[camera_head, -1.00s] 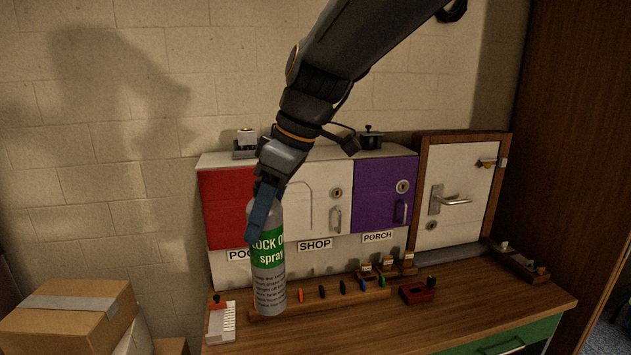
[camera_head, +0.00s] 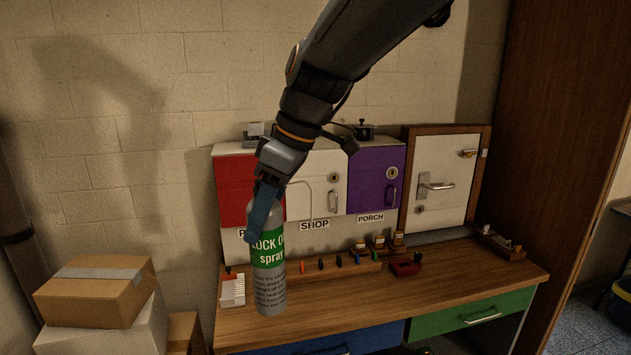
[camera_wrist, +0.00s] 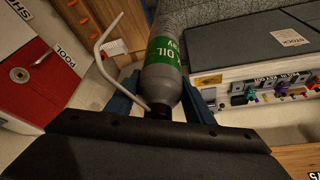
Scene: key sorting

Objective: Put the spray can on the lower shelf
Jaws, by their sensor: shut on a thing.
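The spray can (camera_head: 269,273) is grey with a green label reading "LOCK OIL spray". My gripper (camera_head: 264,212) is shut on its upper part and holds it upright, in front of the bench's left part in the head view. In the wrist view the can (camera_wrist: 166,72) lies between the blue fingers of my gripper (camera_wrist: 165,100), with a thin bent straw beside it. I cannot make out the lower shelf in these frames.
Red, white and purple cabinets (camera_head: 375,178) stand behind. Cardboard boxes (camera_head: 95,293) are stacked at left. A green drawer (camera_head: 470,312) is at right.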

